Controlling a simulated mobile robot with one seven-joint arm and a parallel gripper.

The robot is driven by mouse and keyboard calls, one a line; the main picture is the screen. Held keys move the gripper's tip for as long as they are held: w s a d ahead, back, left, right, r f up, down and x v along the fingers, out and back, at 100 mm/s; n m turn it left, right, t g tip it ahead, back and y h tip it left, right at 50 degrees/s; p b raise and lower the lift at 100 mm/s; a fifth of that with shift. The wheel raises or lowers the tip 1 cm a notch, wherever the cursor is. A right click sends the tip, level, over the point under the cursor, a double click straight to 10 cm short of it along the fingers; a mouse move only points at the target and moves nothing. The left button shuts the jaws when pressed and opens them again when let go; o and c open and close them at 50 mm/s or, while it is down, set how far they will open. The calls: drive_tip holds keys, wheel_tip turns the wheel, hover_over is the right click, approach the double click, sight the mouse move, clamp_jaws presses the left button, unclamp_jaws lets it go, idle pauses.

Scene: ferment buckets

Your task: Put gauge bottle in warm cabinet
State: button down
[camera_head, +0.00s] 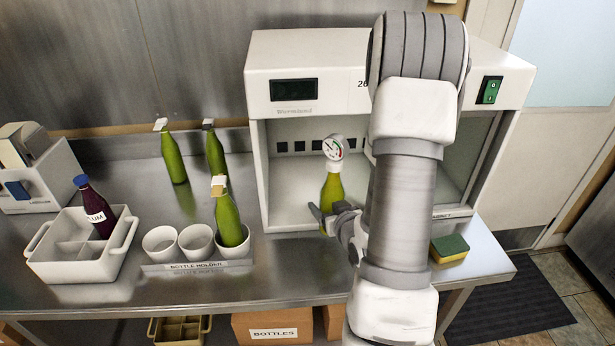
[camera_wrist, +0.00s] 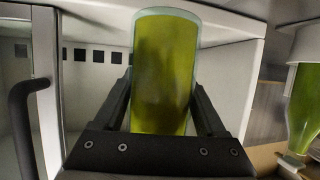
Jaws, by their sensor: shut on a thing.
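The gauge bottle (camera_head: 331,187) is green with a round dial gauge on top. My gripper (camera_head: 335,212) is shut on it and holds it upright at the front opening of the white warm cabinet (camera_head: 259,180). In the wrist view the green bottle (camera_wrist: 163,75) stands between my gripper's two fingers (camera_wrist: 163,95), with the cabinet's inner walls (camera_wrist: 90,85) behind it. The cabinet front is open and its visible floor is bare. My arm hides the right part of the cabinet, and the bottle's base is hidden by my gripper.
Two green bottles (camera_head: 174,158) stand left of the cabinet. Another green bottle (camera_head: 227,215) sits in the right cup of the bottle holder (camera_head: 196,266). A white caddy (camera_head: 66,272) holds a purple bottle (camera_head: 95,208). A sponge (camera_head: 450,247) lies at the counter's right.

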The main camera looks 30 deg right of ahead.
drive_tip(key=w+d, duration=0.1)
drive_tip(key=w, duration=0.3)
drive_tip(key=w+d+p, duration=0.1)
drive_tip(key=w+d, duration=0.1)
drive_tip(key=w, duration=0.3)
drive_tip(key=w+d+p, duration=0.1)
drive_tip(key=w, duration=0.4)
drive_tip(key=shift+d+r, duration=0.15)
drive_tip(key=shift+d, duration=0.2)
drive_tip(key=w, duration=0.1)
drive_tip(key=w+d, duration=0.1)
drive_tip(key=w, duration=0.1)
drive_tip(key=shift+w+p, duration=0.3)
drive_tip(key=shift+p, duration=0.05)
drive_tip(key=shift+s+a+f, duration=0.1)
drive_tip(key=shift+s+f, duration=0.05)
drive_tip(key=shift+f, duration=0.6)
drive_tip(key=shift+f, duration=0.2)
unclamp_jaws()
drive_tip(key=shift+s, duration=0.1)
drive_tip(key=shift+r, duration=0.1)
